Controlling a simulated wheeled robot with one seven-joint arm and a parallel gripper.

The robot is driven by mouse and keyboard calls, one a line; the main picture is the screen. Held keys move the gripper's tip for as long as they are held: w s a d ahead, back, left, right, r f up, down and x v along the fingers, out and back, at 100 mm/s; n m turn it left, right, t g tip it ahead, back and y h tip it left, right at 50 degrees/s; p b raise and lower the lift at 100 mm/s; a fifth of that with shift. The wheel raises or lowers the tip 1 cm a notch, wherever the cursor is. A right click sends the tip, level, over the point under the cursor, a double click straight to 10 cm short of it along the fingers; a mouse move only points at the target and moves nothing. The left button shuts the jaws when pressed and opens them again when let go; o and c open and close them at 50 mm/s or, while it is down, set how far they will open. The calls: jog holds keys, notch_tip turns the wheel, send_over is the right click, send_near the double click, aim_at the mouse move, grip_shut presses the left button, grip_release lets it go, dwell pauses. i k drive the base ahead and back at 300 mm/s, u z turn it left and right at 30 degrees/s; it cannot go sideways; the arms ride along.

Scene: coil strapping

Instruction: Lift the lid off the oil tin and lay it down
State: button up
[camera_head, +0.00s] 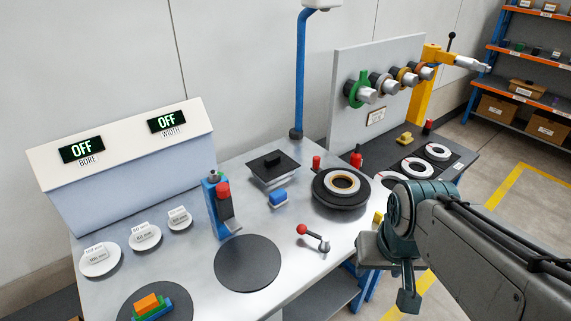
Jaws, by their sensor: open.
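The oil tin appears to be the low square metal box (274,184) on the middle of the bench. Its dark flat lid (288,168) is on top, with a black block-shaped handle (272,159). My gripper (407,290) is at the lower right, past the bench's right edge, well apart from the tin. It is open and holds nothing that I can see. My own arm hides part of it.
A red-knobbed lever (314,237) stands nearer the front edge.

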aim_at(269, 167)
jog(key=z, duration=1.95)
jog(key=i, duration=1.2)
jog(key=u, duration=3.25)
jog(key=i, duration=0.5)
jog(key=u, duration=0.05)
